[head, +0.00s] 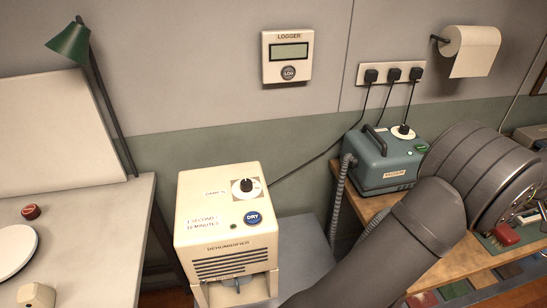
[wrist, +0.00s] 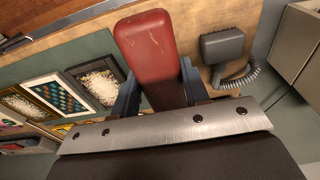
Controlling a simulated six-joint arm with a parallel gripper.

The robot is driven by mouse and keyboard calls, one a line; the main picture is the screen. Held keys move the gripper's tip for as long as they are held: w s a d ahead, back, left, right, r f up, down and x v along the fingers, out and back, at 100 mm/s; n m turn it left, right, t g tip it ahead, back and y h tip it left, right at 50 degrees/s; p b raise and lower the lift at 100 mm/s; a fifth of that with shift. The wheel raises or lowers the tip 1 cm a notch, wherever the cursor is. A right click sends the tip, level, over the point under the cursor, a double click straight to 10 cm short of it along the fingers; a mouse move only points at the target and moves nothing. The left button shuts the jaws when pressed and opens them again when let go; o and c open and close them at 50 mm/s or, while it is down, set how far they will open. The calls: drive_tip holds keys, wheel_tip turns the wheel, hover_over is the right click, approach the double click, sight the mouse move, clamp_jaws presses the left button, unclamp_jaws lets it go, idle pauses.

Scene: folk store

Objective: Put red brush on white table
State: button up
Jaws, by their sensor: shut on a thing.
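In the wrist view, my gripper (wrist: 158,88) is shut on the red brush (wrist: 147,45). A blue-grey finger stands on each side of its red body, and the brush sticks out beyond them. Its bristles do not show. In the head view my arm reaches to the right and the fingers are hidden or out of frame. A small red piece (head: 504,234) shows below the arm there; I cannot tell if it is the held brush. The white table (head: 98,232) is at the left of the head view.
On the white table are a white disc (head: 14,250), a small red round thing (head: 31,212), a white cup (head: 36,295) and a lamp (head: 72,44). A dehumidifier (head: 222,225) stands between it and the wooden bench (head: 445,262), which holds a teal vacuum (head: 384,160).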

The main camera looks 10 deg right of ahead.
wheel_tip(320, 180, up, 8)
drive_tip(key=shift+f, duration=0.2)
drive_tip(key=w+a+n, duration=0.3)
drive_tip(key=w+a, duration=0.3)
drive_tip(key=w, duration=0.4)
drive_tip(key=w+a+n, duration=0.3)
drive_tip(key=w+a, duration=0.3)
drive_tip(key=w, duration=0.3)
drive_tip(key=w+a+n, duration=0.3)
drive_tip(key=w+a, duration=0.3)
drive_tip(key=a, duration=0.3)
drive_tip(key=w+a+n+g+y, duration=0.1)
drive_tip(key=w+a+n, duration=0.4)
drive_tip(key=a, duration=0.4)
drive_tip(key=w+a+n, duration=0.2)
drive_tip(key=w+a, duration=0.5)
drive_tip(key=a, duration=0.2)
drive_tip(key=w+a+n, duration=0.2)
drive_tip(key=a+n, duration=0.3)
drive_tip(key=a, duration=1.1)
drive_tip(key=n+g+h, duration=0.1)
drive_tip(key=n+g, duration=0.1)
drive_tip(key=n, duration=1.3)
hover_over(100, 258)
drive_tip(key=f, duration=1.2)
drive_tip(key=shift+w+f, duration=0.25)
drive_tip(key=shift+f, duration=1.95)
